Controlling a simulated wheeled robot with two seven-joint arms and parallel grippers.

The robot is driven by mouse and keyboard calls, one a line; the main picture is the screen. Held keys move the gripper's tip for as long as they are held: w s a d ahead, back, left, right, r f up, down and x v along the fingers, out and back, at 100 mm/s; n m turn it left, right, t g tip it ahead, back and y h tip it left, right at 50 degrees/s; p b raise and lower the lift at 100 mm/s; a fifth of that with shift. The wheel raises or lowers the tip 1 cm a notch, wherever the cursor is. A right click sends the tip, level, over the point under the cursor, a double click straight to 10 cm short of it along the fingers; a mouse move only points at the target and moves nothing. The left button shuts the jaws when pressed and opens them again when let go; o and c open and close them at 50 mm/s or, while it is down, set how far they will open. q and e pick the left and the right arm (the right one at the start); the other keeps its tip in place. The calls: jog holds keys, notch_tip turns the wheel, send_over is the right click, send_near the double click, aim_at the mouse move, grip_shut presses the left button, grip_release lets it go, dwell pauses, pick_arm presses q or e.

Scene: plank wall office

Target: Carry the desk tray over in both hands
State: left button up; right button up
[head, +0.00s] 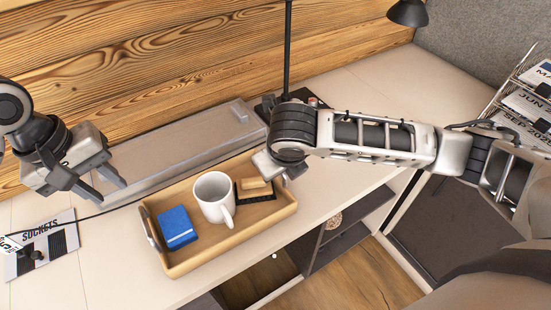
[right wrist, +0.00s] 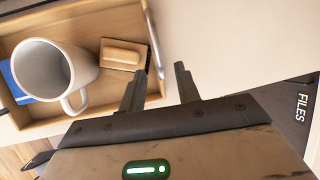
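The wooden desk tray (head: 232,241) rests on the pale desk. It holds a white mug (head: 214,196), a blue box (head: 177,227) and a wooden block on a dark pad (head: 256,187). A metal handle (head: 150,229) shows at its left end, and another in the right wrist view (right wrist: 154,45). My left gripper (head: 112,192) is open and empty, left of the tray and apart from it. My right gripper (right wrist: 160,68) is open by the tray's right end, its fingers near the handle; contact is unclear. In the head view it partly hides that end (head: 279,167).
A long grey case (head: 185,153) lies behind the tray against the plank wall. A sheet marked SOCKETS (head: 42,243) lies at left. A thin dark lamp pole (head: 287,50) stands at the back. The desk's front edge is close to the tray; open shelves (head: 315,243) lie below.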

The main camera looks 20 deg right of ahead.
jog(key=v, duration=0.7)
jog(key=shift+s, duration=0.15)
